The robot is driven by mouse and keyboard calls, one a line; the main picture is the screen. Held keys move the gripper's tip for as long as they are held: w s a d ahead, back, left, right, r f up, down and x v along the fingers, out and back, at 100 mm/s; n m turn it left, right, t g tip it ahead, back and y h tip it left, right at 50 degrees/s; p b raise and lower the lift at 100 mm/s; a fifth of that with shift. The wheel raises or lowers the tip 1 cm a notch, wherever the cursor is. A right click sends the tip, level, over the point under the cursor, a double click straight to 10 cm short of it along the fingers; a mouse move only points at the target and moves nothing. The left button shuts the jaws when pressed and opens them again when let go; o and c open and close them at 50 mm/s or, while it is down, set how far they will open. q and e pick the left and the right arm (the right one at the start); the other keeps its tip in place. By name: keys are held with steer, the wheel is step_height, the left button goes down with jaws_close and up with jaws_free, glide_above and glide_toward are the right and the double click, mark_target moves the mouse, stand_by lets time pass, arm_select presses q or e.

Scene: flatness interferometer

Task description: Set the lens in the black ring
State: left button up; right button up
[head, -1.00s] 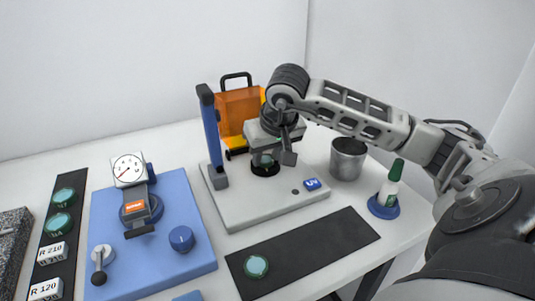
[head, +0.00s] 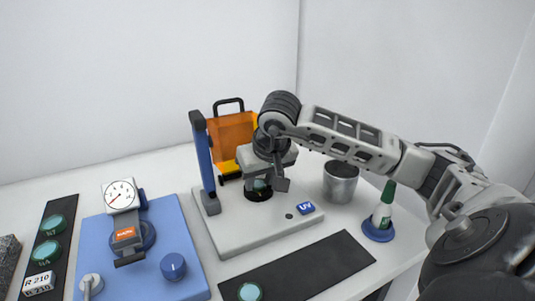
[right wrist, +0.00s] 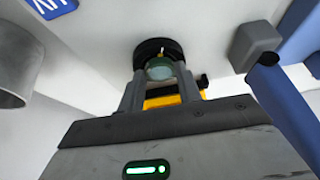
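The lens (right wrist: 160,70) is a small greenish glass disc between the two fingers of my right gripper (head: 262,182). The fingers touch its sides in the right wrist view. The black ring (right wrist: 150,48) is directly beyond the lens there. In the head view the ring (head: 258,195) lies on the pale base plate (head: 240,232), right under the fingertips. The lens is at the ring's opening; I cannot tell whether it touches the seat. My left gripper is not in view.
A blue post (head: 204,158) stands left of the ring, with an orange shield (head: 231,135) behind. A metal cup (head: 340,182) and a green-capped bottle (head: 384,205) stand to the right. A black mat (head: 320,265) holding another green disc (head: 249,292) and a blue gauge stand (head: 185,230) are nearer.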

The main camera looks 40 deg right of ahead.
steer(key=shift+o, duration=0.8)
steer(key=p+v, duration=0.1)
steer(key=v, duration=1.4)
steer(key=shift+s+a+r, duration=0.1)
steer(key=shift+s+r, duration=0.1)
steer(key=shift+r, duration=0.25)
